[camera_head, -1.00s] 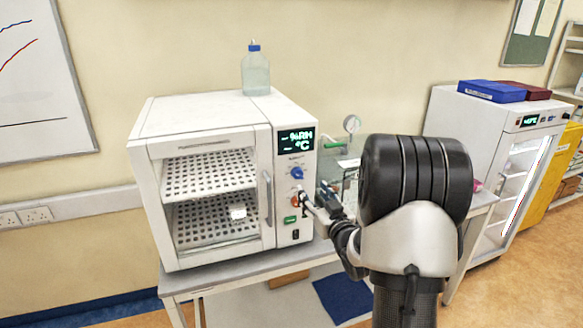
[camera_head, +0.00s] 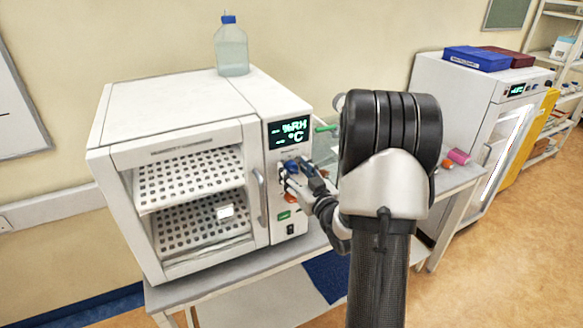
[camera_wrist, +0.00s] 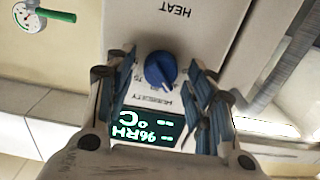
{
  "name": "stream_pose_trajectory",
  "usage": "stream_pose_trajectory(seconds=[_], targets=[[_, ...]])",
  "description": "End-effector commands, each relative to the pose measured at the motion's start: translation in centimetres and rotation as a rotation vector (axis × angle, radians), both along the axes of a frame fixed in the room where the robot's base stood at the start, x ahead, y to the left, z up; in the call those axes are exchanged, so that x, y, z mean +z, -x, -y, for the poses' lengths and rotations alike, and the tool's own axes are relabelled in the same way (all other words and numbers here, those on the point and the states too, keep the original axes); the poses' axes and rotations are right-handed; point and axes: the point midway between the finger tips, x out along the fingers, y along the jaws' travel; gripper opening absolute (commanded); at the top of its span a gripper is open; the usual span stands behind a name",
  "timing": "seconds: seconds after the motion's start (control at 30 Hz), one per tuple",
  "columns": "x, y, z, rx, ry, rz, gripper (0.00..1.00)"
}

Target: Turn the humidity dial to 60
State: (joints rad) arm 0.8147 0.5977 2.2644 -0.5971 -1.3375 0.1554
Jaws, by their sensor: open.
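The humidity dial is a blue knob (camera_wrist: 160,70) on the front panel of the white humidity chamber (camera_head: 180,105). In the wrist view it lies between the two fingers of my open gripper (camera_wrist: 162,82), with clear room on both sides. The picture there is upside down. The dial's scale is partly visible, but its setting cannot be read. In the head view my gripper (camera_head: 297,180) is at the panel and partly hides the dial. The display (camera_head: 288,132) shows dashes beside %RH and °C.
A bottle with a blue cap (camera_head: 231,50) stands on the chamber. A green switch (camera_head: 284,215) sits low on the panel. A gauge with a green handle (camera_wrist: 28,14) shows in the wrist view. A white cabinet (camera_head: 470,110) with blue and red boxes stands at right.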

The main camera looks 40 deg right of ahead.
Motion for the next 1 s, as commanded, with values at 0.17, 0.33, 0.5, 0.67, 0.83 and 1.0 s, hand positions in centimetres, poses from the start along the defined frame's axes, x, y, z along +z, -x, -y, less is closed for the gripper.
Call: stream_pose_trajectory(seconds=[0.17,0.33,0.5,0.67,0.83,1.0], targets=[[-0.02,0.0,0.0,0.0,0.0,0.0,0.5],[-0.01,0.0,-0.01,0.0,0.0,0.0,0.38],[0.0,-0.01,-0.01,0.0,0.0,0.0,0.27],[0.01,-0.01,-0.01,0.0,0.0,0.0,0.16],[0.02,-0.02,-0.01,0.0,0.0,0.001,0.06],[0.02,-0.02,0.0,0.0,-0.01,0.004,0.06]])
